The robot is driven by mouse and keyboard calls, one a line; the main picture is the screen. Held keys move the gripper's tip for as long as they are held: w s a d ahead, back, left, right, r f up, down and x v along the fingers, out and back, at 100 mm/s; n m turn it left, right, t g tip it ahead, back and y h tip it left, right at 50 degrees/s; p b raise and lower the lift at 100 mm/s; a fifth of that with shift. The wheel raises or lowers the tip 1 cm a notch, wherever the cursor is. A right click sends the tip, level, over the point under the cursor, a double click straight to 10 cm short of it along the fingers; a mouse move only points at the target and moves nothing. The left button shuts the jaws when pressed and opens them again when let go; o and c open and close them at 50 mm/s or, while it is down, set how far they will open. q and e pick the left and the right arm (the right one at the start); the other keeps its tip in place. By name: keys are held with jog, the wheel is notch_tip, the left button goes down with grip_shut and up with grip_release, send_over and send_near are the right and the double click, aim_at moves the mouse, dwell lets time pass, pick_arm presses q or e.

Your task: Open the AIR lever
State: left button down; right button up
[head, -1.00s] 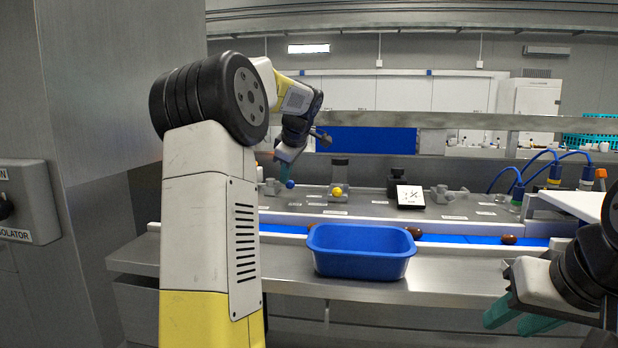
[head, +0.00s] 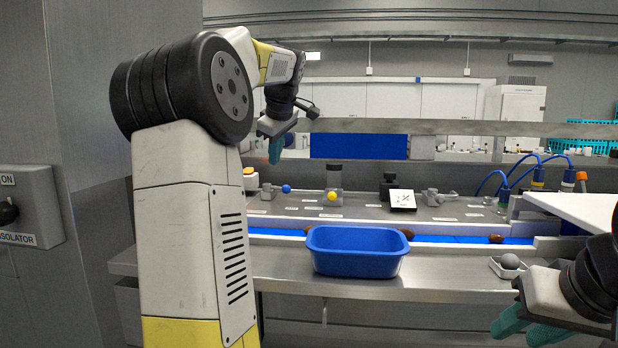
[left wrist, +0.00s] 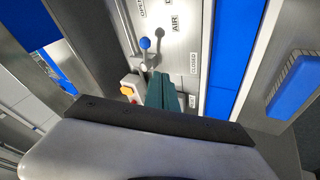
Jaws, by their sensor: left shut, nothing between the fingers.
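The AIR lever's blue ball knob (head: 286,188) stands on the panel behind the belt, to the right of its metal fitting. In the left wrist view the blue knob (left wrist: 145,43) shows beside the AIR label (left wrist: 175,22), with a CLOSED label (left wrist: 193,62) lower down and a partly cut-off OPEN label at the top edge. My left gripper (head: 276,150) is shut and empty, above the panel and apart from the knob. Its teal fingers (left wrist: 163,92) point toward the panel. My right gripper (head: 528,330) is at the lower right, its fingers apart and empty.
A blue tub (head: 357,262) stands on the steel ledge before the blue belt. A yellow knob (head: 332,196) and a black-and-white display (head: 402,199) are farther right on the panel. A yellow button box (head: 250,180) is left of the lever. A horizontal rail (head: 450,126) crosses behind.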

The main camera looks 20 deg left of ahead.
pick_arm(q)
jog(key=shift+m, duration=0.4)
jog(key=x, duration=0.9)
jog(key=shift+s+a+f, duration=0.2)
jog(key=shift+a+f, duration=0.05)
jog(key=shift+a, duration=0.05)
jog(key=w, duration=0.1)
jog(key=w+f, duration=0.1)
jog(key=w, duration=0.1)
jog(key=shift+w+d, duration=0.1)
jog(key=shift+w, duration=0.55)
jog(key=shift+d, duration=0.1)
